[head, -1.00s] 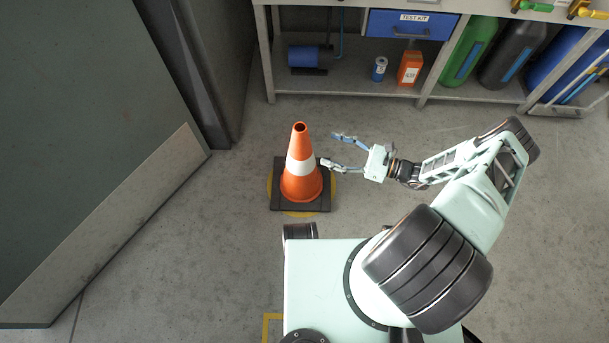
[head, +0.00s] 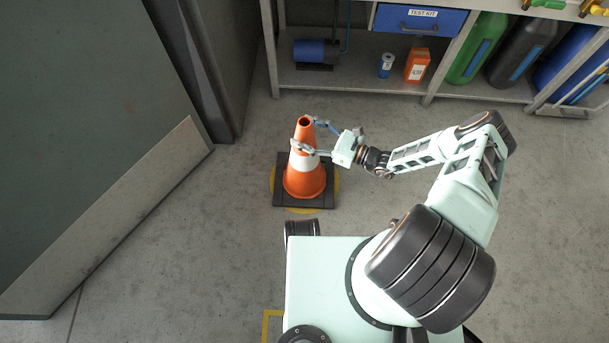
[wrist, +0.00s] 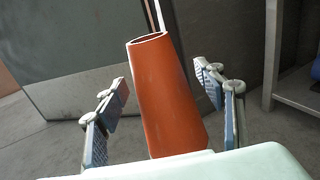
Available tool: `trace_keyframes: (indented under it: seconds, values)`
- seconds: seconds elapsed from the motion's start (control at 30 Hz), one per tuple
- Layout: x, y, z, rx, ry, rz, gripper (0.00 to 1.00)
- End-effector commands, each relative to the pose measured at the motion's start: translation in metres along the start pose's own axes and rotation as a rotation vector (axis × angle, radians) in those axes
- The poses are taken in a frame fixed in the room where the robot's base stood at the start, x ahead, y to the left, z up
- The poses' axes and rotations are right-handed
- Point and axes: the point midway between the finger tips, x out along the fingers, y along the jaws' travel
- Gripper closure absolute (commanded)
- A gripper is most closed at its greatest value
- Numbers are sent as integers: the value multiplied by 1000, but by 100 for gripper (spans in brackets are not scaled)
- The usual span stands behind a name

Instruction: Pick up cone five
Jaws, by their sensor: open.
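An orange cone (head: 304,182) with a white band and a black square base stands upright on the floor, over a yellow floor ring. No number shows on it. My gripper (head: 309,135) is open at the cone's upper part, with one finger on the near side and the other on the far side. In the wrist view the cone's orange top (wrist: 168,95) stands between the two open fingers of my gripper (wrist: 166,85), with gaps visible on both sides. The cone's lower part is hidden there by the gripper's body.
A metal shelf bench (head: 350,78) stands behind, holding a blue can (head: 386,67), an orange box (head: 417,65), a blue drawer (head: 420,20) and gas cylinders (head: 477,50). A large grey-green panel (head: 90,130) is at left. The floor around the cone is clear.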

Motion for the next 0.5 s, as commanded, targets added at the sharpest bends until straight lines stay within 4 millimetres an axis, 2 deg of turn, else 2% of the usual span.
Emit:
trace_keyframes:
  seconds: [0.23, 0.5]
  values:
    - [3, 0, 0, 0, 0, -1, 38]
    - [3, 0, 0, 0, 0, 0, 68]
